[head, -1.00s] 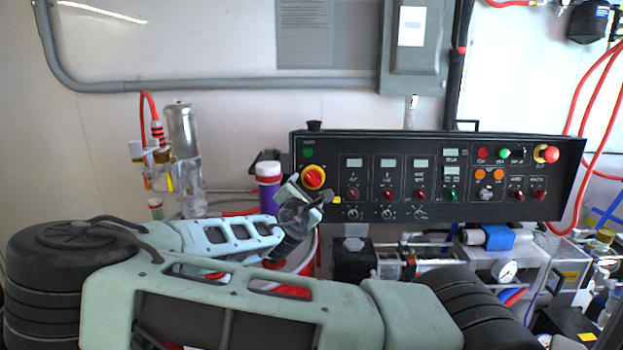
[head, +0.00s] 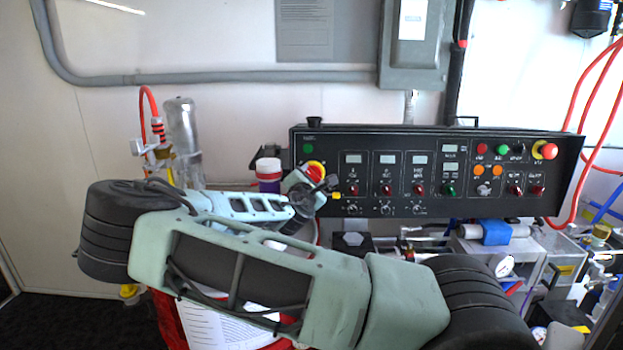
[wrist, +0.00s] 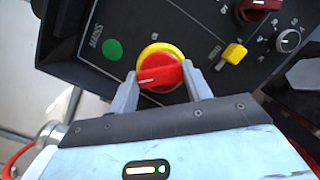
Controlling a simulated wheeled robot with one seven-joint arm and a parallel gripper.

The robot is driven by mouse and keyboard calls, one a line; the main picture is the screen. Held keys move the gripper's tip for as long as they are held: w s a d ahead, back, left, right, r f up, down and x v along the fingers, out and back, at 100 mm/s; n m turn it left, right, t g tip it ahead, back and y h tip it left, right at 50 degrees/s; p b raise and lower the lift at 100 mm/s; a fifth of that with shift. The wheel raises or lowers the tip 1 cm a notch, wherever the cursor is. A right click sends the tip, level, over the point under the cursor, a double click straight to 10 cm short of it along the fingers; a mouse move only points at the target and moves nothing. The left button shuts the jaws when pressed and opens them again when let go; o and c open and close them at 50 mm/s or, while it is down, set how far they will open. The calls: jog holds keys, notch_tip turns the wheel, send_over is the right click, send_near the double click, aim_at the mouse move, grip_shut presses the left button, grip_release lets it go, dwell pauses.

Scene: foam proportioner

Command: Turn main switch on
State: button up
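The main switch is a red rotary knob on a yellow round plate, at the left end of the black control panel. In the wrist view the red knob (wrist: 160,75) lies between my fingertips, its bar running roughly from one finger to the other. My gripper (wrist: 160,70) is open, one finger on each side of the knob; I cannot tell whether they touch it. In the head view the switch (head: 316,168) is partly hidden behind my gripper (head: 326,186).
The control panel (head: 470,200) carries a green round light (wrist: 113,50), a yellow-marked small switch (wrist: 234,53) and several red knobs to the right. A purple bottle with a white-and-red cap (head: 268,172) stands left of the panel. Pipes and a gauge (head: 502,265) sit below it.

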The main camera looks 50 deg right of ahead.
jog(key=shift+m, duration=0.4)
jog(key=m+g, duration=0.1)
jog(key=m, duration=0.3)
jog(key=shift+b, duration=0.4)
jog(key=m+g+y, duration=0.1)
jog(key=m, duration=0.4)
jog(key=shift+r, duration=0.1)
jog(key=m+y, duration=0.1)
jog(key=m, duration=0.3)
jog(key=m+y, duration=0.1)
jog(key=m, duration=0.2)
jog(key=shift+r+m, duration=0.1)
jog(key=shift+m, duration=0.3)
jog(key=shift+y+b, duration=0.3)
jog(key=o, duration=1)
